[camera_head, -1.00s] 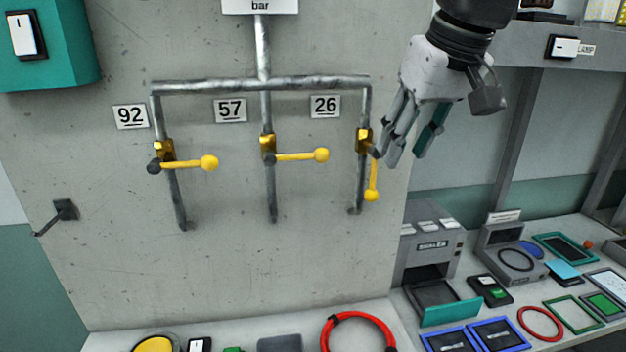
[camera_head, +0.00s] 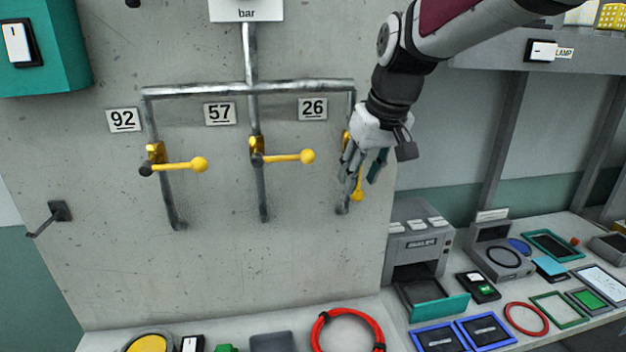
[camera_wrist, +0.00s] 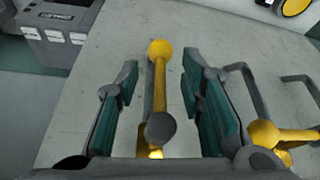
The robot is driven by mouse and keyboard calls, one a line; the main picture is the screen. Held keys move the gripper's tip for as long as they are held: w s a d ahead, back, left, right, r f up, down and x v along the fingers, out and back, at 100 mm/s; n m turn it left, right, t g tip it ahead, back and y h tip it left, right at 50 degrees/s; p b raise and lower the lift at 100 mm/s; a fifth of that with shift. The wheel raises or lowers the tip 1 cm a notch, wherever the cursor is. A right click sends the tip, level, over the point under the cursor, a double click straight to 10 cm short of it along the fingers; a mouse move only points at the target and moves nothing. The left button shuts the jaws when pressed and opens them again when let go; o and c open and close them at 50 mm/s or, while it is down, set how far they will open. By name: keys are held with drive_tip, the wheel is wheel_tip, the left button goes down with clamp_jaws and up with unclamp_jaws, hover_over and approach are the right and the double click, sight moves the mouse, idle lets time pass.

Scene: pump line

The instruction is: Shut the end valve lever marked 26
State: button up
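The yellow lever (camera_head: 357,195) of the valve under the plate marked 26 (camera_head: 312,109) hangs down along its pipe. Its upper part is hidden behind my gripper in the head view. My gripper (camera_head: 359,178) is at this lever, with its fingers pointing down. In the wrist view my gripper (camera_wrist: 160,72) is open, and the lever (camera_wrist: 160,85) runs between its two teal finger pads. A gap shows on both sides of the lever, so neither pad appears to touch it.
The levers marked 57 (camera_head: 288,157) and 92 (camera_head: 182,165) stick out sideways to the right, across their pipes. The wall around the pipes is mostly bare. A bench with a grey machine (camera_head: 416,245), a red ring (camera_head: 526,318) and trays stands below right.

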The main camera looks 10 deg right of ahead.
drive_tip(key=shift+x, duration=1.2)
clamp_jaws()
